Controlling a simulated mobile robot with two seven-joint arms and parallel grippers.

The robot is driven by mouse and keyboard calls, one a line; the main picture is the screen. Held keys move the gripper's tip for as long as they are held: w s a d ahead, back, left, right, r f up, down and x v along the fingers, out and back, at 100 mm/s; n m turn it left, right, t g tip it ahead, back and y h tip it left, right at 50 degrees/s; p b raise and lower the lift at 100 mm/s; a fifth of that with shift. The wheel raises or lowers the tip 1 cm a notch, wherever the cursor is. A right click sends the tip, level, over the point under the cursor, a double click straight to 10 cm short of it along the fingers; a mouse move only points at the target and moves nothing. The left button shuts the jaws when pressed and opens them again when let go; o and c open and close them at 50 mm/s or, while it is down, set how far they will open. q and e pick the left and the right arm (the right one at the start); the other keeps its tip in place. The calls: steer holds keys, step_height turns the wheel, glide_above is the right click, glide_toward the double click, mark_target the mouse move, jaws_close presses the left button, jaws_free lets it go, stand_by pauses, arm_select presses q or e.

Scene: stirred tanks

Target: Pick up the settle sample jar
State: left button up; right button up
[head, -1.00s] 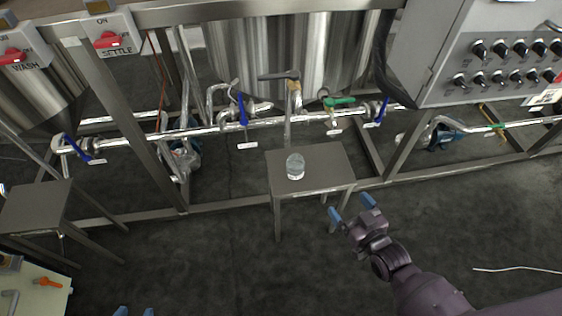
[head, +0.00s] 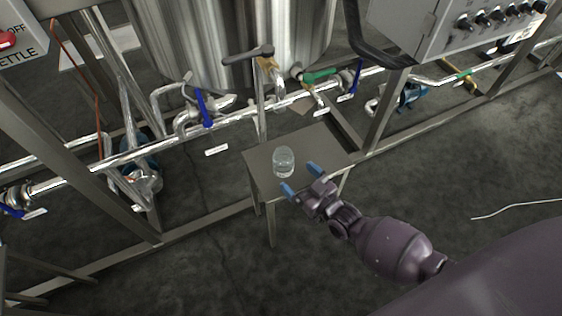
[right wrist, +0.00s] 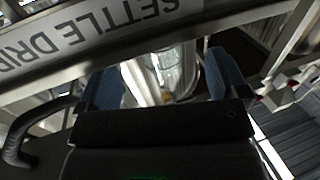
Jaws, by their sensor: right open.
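The settle sample jar (head: 283,160) is a clear glass jar standing upright on a small grey metal stand (head: 315,144) below the tank's tap. My right gripper (head: 301,178) is open, with blue fingertips, at the stand's front edge, close in front of the jar and apparently not around it. In the right wrist view the jar (right wrist: 172,68) shows ahead, between the open fingers of the gripper (right wrist: 162,78). A label reading "SETTLE DRI…" (right wrist: 75,35) shows upside down there, partly cut off. My left gripper is out of view.
A tap with a dark handle (head: 262,52) hangs above and behind the jar. Steel pipes with blue-handled valves (head: 204,108) and a green-handled valve (head: 320,75) run behind the stand. A control box (head: 430,40) is at upper right.

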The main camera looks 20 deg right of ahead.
mark_target(290, 168)
steer(key=shift+r+b+x, duration=0.15)
steer(key=shift+b+x, duration=0.25)
steer(key=shift+x, duration=1.3)
steer(key=shift+r+b+x, duration=0.1)
steer(key=shift+b+x, duration=0.3)
steer(key=shift+x, duration=1.35)
steer(key=c, duration=1)
